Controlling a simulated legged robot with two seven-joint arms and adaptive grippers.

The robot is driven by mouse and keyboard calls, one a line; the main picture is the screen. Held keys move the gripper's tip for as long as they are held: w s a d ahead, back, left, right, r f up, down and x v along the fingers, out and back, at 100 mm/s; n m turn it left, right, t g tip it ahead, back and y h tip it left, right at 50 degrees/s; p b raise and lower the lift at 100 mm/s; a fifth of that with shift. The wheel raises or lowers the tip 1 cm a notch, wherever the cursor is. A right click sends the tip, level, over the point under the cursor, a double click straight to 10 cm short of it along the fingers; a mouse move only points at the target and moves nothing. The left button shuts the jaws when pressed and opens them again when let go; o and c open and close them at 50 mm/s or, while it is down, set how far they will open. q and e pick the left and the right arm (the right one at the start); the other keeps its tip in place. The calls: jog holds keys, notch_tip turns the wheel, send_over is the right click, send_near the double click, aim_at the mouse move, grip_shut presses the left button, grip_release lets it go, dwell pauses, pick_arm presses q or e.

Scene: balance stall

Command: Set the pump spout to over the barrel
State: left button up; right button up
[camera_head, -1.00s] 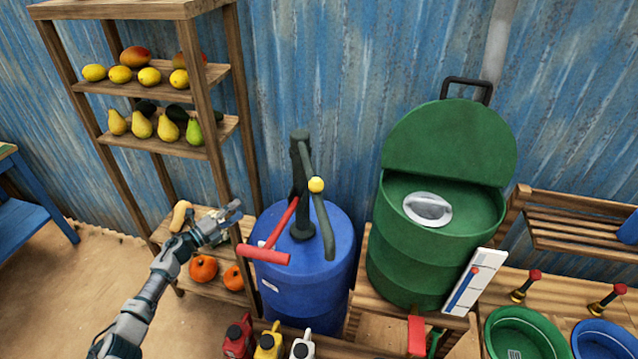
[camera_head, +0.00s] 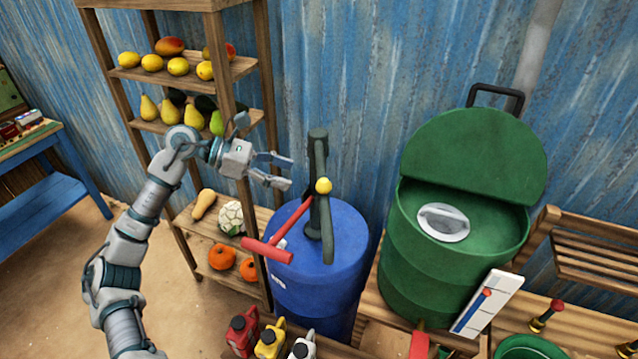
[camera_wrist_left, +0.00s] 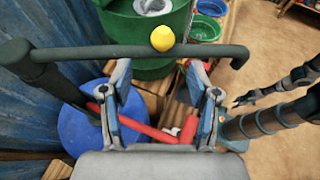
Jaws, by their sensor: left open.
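The dark green pump (camera_head: 318,165) stands on the blue barrel (camera_head: 320,265). Its spout (camera_head: 326,222) reaches toward the viewer and bends down at its end, with a yellow knob (camera_head: 324,185) along it. A red handle (camera_head: 267,250) hangs at the pump's left. My left gripper (camera_head: 290,172) is open and empty, just left of the pump top. In the left wrist view, the spout (camera_wrist_left: 210,51) crosses just beyond the two spread fingertips (camera_wrist_left: 160,68), with the yellow knob between them. A dark arm at that view's right, seemingly my right one, ends in a small gripper (camera_wrist_left: 240,100).
A green drum (camera_head: 400,260) with a raised lid stands right of the blue barrel. A fruit shelf (camera_head: 262,120) stands close behind my left arm. Red, yellow and white jugs (camera_head: 270,340) stand in front. A blue table (camera_head: 45,205) is at the left.

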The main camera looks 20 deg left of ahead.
aim_at(320, 183)
pick_arm(q)
jog(key=x, duration=0.6)
jog(key=d+r+p+x, duration=0.1)
jog(key=x, duration=0.2)
jog(key=shift+s+a+r, duration=0.1)
jog(key=shift+s, duration=0.3)
jog(key=shift+w+f, duration=0.25)
jog(key=shift+f, duration=0.05)
jog(key=shift+w+a+f, duration=0.2)
jog(key=shift+a+f, duration=0.2)
jog(key=shift+f, duration=0.05)
jog(key=shift+d, duration=0.65)
jog(key=c, duration=0.7)
jog(key=shift+d, duration=0.1)
jog(key=c, duration=0.4)
jog(key=shift+f, duration=0.1)
grip_shut()
pick_arm(e)
jog(key=d, duration=0.2)
jog(key=shift+s+d+r, duration=0.25)
jog(key=shift+d+r, duration=0.1)
jog(key=shift+r, duration=0.05)
